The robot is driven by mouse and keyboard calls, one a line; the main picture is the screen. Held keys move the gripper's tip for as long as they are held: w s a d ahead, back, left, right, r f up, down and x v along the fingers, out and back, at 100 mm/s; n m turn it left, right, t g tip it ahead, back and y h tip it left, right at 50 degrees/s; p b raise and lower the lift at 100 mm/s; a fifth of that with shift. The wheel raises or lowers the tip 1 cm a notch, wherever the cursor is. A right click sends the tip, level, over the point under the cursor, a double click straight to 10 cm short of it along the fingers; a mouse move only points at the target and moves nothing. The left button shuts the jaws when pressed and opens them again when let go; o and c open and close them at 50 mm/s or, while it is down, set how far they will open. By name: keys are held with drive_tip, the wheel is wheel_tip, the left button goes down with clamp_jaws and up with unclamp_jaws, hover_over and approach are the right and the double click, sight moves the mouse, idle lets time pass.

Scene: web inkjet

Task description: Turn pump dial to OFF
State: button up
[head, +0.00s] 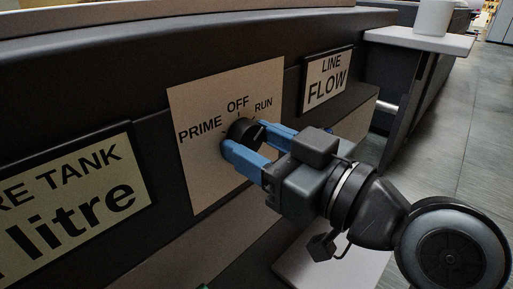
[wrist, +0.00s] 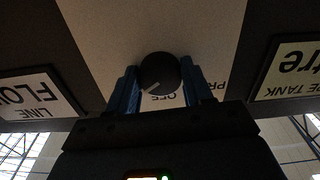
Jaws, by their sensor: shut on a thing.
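The black round pump dial (head: 241,130) sits on a beige panel (head: 201,103) lettered PRIME at left, OFF at the top and RUN at right. My gripper (head: 250,138) has its blue fingers on either side of the dial and is shut on it. In the wrist view the dial (wrist: 158,70) shows upside down between the fingers. Its pale pointer line slants to the lower left, on the RUN side of the OFF lettering. RUN is hidden in the wrist view, and part of PRIME is covered by a finger.
A LINE FLOW sign (head: 327,80) is right of the panel, and a tank sign (head: 75,205) marked litre is at left. A white cup (head: 433,17) stands on a pale shelf (head: 415,40) at upper right. Open floor (head: 470,110) lies at right.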

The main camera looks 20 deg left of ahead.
drive_tip(key=n+b, duration=0.1)
drive_tip(key=b, duration=0.1)
drive_tip(key=n+b, duration=0.2)
drive_tip(key=shift+d+f, duration=0.1)
drive_tip(key=shift+f, duration=0.2)
drive_tip(key=n+b, duration=0.3)
drive_tip(key=b, duration=0.1)
drive_tip(key=shift+w+n+b, duration=0.1)
drive_tip(key=shift+n+b, duration=0.2)
drive_tip(key=shift+b, duration=0.05)
drive_tip(key=n+b, duration=0.4)
drive_tip(key=shift+r, duration=0.2)
drive_tip(key=shift+r+n+b, duration=0.1)
drive_tip(key=shift+n+b, duration=0.2)
drive_tip(key=shift+b, duration=0.05)
drive_tip(key=o, duration=1)
drive_tip(key=shift+d, duration=0.1)
drive_tip(key=v, duration=0.7)
drive_tip(key=shift+s+d, duration=0.2)
drive_tip(key=shift+d, duration=0.05)
